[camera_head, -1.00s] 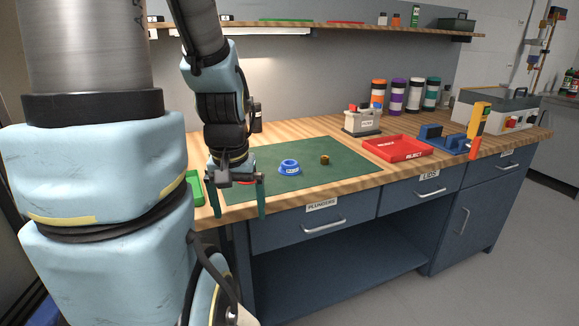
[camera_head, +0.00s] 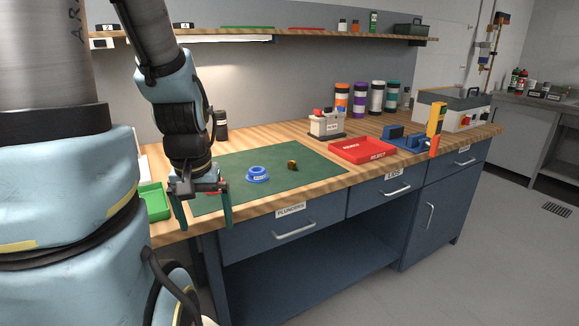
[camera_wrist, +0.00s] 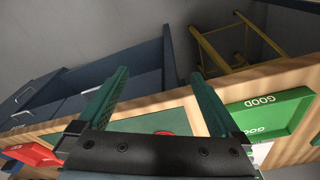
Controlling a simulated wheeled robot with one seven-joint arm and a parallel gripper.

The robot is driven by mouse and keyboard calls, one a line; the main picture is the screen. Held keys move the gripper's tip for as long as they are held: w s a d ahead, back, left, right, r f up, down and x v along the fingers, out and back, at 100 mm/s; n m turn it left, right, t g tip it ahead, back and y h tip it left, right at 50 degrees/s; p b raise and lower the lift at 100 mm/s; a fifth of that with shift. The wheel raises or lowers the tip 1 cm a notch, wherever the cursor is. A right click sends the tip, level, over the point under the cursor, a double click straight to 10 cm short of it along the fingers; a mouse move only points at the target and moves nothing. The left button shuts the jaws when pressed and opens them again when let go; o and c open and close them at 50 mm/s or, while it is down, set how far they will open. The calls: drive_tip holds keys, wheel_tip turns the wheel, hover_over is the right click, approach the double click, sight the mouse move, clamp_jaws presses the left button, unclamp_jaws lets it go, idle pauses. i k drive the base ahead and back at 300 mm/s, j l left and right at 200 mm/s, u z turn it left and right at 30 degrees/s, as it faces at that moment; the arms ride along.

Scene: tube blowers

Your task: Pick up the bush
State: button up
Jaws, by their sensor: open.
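A small brass-brown bush (camera_head: 292,165) stands on the green mat (camera_head: 225,190), right of a blue ring-shaped holder (camera_head: 257,175) with a label. My gripper (camera_head: 202,210) is open and empty at the mat's front left edge, left of the holder and apart from the bush. In the wrist view my gripper's two green fingers (camera_wrist: 160,80) are spread, with the bench edge and floor beyond them. The bush does not show in the wrist view.
A green tray (camera_head: 155,203) lies left of my gripper; it reads GOOD in the wrist view (camera_wrist: 270,112). A red REJECT tray (camera_head: 362,151), a grey labelled box (camera_head: 326,124) and a blue fixture (camera_head: 400,138) stand to the right. The mat around the bush is clear.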

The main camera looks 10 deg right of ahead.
sight(291, 164)
drive_tip(key=l+u, duration=0.1)
drive_tip(key=u, duration=0.35)
drive_tip(key=l+u, duration=0.1)
drive_tip(key=u, duration=0.35)
drive_tip(key=l+u, duration=0.1)
drive_tip(key=u, duration=0.4)
drive_tip(key=k+l+u, duration=1.1)
drive_tip(key=k+l, duration=0.5)
drive_tip(key=k, duration=0.2)
drive_tip(key=u, duration=0.05)
